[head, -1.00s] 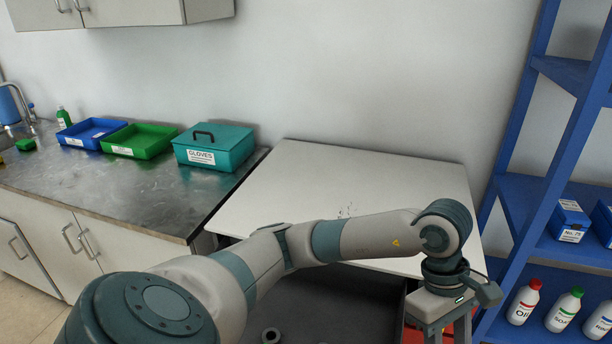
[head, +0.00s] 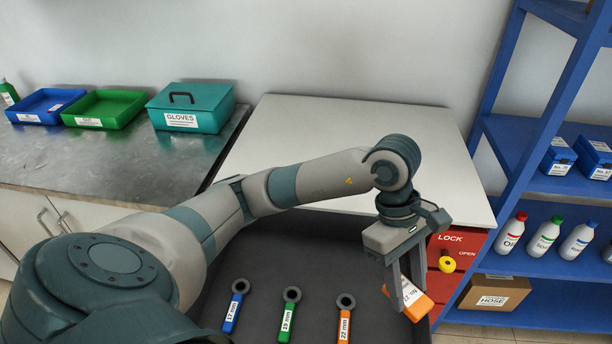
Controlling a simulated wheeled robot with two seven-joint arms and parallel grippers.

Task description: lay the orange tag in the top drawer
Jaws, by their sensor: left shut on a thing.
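The orange tag (head: 419,309), with a white printed label, is held in my left gripper (head: 409,300). The gripper points down and is shut on the tag, and its fingers cover part of it. The tag is tilted and shows over the right side of the open drawer (head: 283,262); I cannot tell its exact height. The drawer is dark grey inside and sits below the white top. In it lie three ring-ended tools: blue 17 mm (head: 233,312), green 19 mm (head: 287,318) and orange 22 mm (head: 344,325). My right gripper is not in view.
A red panel (head: 462,244) marked LOCK and OPEN, with a yellow knob (head: 447,264), is right of the drawer. The white top (head: 300,135) is bare. A blue shelf (head: 560,205) with bottles and boxes stands at the right. The drawer's back part is clear.

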